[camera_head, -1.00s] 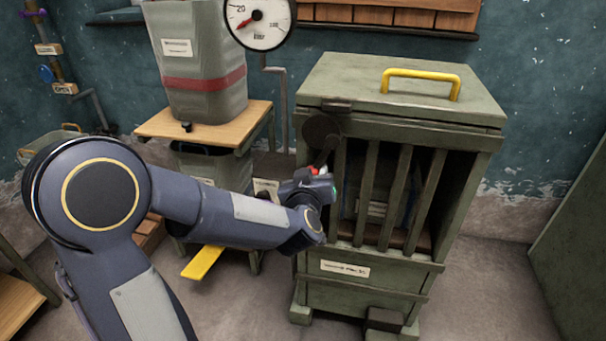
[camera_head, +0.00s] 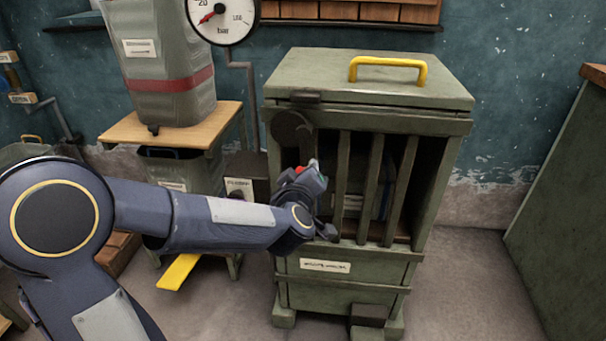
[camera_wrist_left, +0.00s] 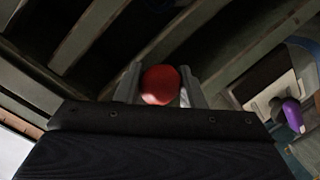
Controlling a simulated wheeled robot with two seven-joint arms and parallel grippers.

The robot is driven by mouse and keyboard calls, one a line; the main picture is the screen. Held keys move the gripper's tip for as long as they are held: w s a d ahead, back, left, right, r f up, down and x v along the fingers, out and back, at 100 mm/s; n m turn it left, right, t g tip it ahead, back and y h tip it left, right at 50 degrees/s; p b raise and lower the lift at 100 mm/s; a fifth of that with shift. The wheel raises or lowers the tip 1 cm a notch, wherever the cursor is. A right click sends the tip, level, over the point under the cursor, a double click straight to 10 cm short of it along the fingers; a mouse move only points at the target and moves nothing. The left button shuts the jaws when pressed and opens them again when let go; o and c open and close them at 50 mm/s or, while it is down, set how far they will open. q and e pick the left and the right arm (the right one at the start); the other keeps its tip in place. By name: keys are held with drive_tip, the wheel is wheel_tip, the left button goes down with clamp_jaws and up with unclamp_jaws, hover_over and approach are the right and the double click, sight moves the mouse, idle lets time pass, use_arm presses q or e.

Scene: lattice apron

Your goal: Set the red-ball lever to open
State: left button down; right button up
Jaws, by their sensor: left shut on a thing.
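The red ball (camera_head: 299,169) of the lever shows at the upper left of the slatted front of the green cabinet (camera_head: 350,288). Below the cabinet's lid is a dark round disc (camera_head: 291,128), just above the ball. My left gripper (camera_head: 308,174) is at the ball, in front of the slats. In the left wrist view the red ball (camera_wrist_left: 161,85) sits between the two fingers of my left gripper (camera_wrist_left: 162,88), which is shut on it. My right gripper is not in view.
A yellow handle (camera_head: 388,70) tops the cabinet. A yellow pedal-like piece (camera_head: 178,271) sticks out low. Floor is clear right of the cabinet.

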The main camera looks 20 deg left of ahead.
use_arm(q)
drive_tip(key=shift+a+r, duration=0.15)
drive_tip(key=shift+r, duration=0.2)
drive_tip(key=c, duration=1.2)
unclamp_jaws()
drive_tip(key=shift+o, duration=1)
drive_tip(key=shift+f, duration=0.2)
drive_tip(key=p+v, duration=0.2)
drive_tip(key=v, duration=0.6)
drive_tip(key=shift+w, duration=0.1)
